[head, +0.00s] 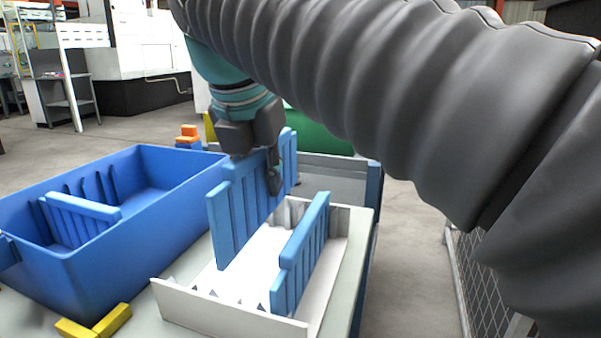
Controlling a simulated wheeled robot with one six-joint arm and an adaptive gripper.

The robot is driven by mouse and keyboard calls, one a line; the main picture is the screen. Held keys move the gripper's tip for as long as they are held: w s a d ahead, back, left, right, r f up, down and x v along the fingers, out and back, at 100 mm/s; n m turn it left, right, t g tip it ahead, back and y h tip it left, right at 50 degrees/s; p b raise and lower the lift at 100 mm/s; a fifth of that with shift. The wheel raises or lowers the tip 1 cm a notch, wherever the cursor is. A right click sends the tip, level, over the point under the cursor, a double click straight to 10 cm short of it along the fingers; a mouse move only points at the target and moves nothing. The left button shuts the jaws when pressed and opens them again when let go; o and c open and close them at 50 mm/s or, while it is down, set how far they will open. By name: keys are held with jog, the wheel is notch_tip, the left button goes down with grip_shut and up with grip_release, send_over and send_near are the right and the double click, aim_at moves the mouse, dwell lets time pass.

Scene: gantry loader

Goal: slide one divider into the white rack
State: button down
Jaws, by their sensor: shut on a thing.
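My gripper (272,172) is shut on a blue slatted divider (232,215) and holds it upright above the left part of the white rack. The white rack (235,316) is an open box with pointed slot teeth along its near and far walls. A second blue divider (303,250) stands upright in the right part of the rack. Another divider (80,216) lies tilted inside the blue bin (75,270) at the left. The held divider hides part of the rack's far left side, and I cannot tell whether its lower edge touches the rack.
The rack and the bin stand on a pale table (360,225). Orange blocks (188,132) are behind the bin. A wire mesh fence (480,285) stands at the right, with open floor (410,270) between it and the table.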

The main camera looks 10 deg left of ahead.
jog(key=shift+f+b, duration=2.6)
jog(key=shift+f, duration=2.2)
jog(key=shift+f, duration=0.15)
grip_release()
jog(key=shift+r+p, duration=3.5)
